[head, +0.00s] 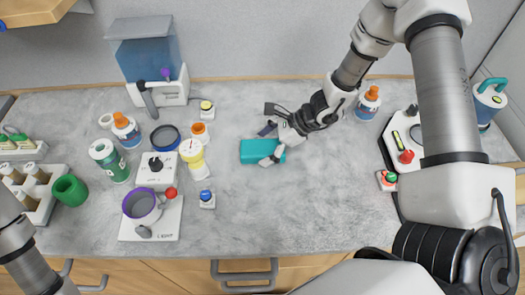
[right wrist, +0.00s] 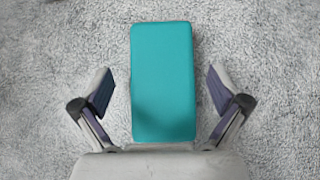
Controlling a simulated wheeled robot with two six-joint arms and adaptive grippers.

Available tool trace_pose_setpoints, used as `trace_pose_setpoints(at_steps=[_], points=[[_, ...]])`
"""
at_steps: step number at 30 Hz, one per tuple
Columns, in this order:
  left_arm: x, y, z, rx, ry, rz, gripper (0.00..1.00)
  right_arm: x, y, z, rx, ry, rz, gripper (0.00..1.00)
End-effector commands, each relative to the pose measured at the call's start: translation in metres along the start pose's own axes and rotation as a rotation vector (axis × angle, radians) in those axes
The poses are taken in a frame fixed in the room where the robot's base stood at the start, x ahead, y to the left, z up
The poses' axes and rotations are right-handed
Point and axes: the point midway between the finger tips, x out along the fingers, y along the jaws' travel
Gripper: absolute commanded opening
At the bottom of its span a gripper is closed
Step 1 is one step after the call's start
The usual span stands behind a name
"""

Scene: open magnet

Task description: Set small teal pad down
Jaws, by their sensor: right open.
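The small teal pad (head: 257,151) lies flat on the grey counter, near the middle in the head view. In the right wrist view the teal pad (right wrist: 162,82) is centred, its long side running away from the gripper. My right gripper (head: 269,144) is at the pad, with its fingers spread to either side. In the right wrist view the right gripper (right wrist: 160,92) is open, with a gap between each finger and the pad. My left arm shows at the lower left edge of the head view, but its gripper is out of the picture.
At the right is a white device with a red knob (head: 406,156). The counter (head: 290,210) in front of the pad is clear.

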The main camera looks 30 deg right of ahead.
Motion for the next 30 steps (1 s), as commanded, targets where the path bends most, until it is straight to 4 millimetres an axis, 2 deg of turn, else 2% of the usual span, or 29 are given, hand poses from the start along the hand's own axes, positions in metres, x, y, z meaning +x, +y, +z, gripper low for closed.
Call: trace_pose_setpoints(at_steps=[7, 8, 12, 13, 23, 30], points=[[0.0, 0.0, 0.0, 0.0, 0.0, 0.0, 0.93, 0.005, 0.0, 0.0, -0.001, -0.001, -0.002, 0.98], [0.0, 0.0, 0.0, 0.0, 0.0, 0.0, 0.93, 0.005, 0.0, 0.0, -0.001, -0.001, -0.002, 0.91], [0.0, 0.0, 0.0, 0.0, 0.0, 0.0, 0.93, 0.005, 0.0, 0.0, -0.001, -0.001, -0.001, 0.41], [0.0, 0.0, 0.0, 0.0, 0.0, 0.0, 0.93, 0.005, 0.0, 0.0, 0.0, -0.001, -0.001, 0.39], [-0.001, 0.0, 0.0, 0.0, 0.0, 0.0, 0.93, 0.004, 0.0, 0.0, 0.0, -0.001, -0.001, 0.39], [-0.01, 0.0, 0.0, 0.0, 0.0, 0.0, 0.93, -0.005, -0.002, 0.008, -0.002, -0.001, -0.001, 0.39]])
